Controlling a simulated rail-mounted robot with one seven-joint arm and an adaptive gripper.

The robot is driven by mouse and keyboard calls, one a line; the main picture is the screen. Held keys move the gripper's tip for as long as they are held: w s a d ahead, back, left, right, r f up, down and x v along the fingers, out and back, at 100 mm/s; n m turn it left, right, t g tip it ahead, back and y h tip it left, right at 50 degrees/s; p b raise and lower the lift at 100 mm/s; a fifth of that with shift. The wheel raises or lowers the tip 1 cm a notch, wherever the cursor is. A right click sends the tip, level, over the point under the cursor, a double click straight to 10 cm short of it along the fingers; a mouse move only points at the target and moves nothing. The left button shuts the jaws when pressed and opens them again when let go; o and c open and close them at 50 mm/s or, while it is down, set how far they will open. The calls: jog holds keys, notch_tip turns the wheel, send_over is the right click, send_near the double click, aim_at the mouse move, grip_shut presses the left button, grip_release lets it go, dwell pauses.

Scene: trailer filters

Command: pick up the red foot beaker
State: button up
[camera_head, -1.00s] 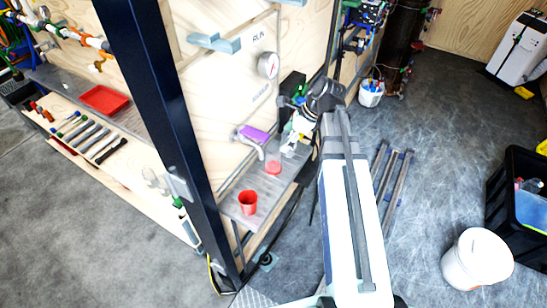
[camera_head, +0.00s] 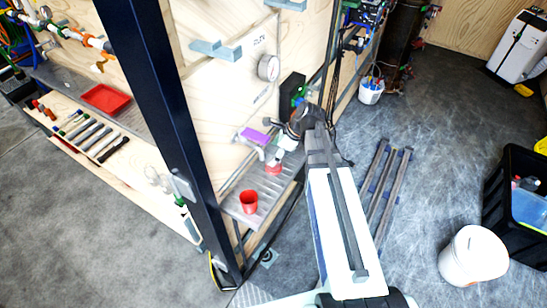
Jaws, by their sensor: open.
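A red cup-shaped beaker (camera_head: 249,202) stands upright on the narrow grey shelf, near its front end. A second small red object (camera_head: 273,170) is on the same shelf further back; its upper part is partly covered by my gripper, and I cannot tell its exact shape. My gripper (camera_head: 276,160) is open at the end of my arm, right above or at this further red object. I cannot tell whether the fingers touch it or are around it. The front red beaker is clear of my gripper.
A purple-topped fixture (camera_head: 256,136) is on the panel just left of my gripper. A dark blue post (camera_head: 163,130) rises left of the shelf (camera_head: 262,188). A pressure gauge (camera_head: 268,67) is above. A white bucket (camera_head: 473,256) stands on the floor at right.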

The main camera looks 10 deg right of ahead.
jog(key=shift+a+f, duration=0.15)
jog(key=shift+f, duration=0.05)
jog(key=shift+c, duration=0.2)
jog(key=c, duration=1.1)
jog(key=shift+r, duration=0.15)
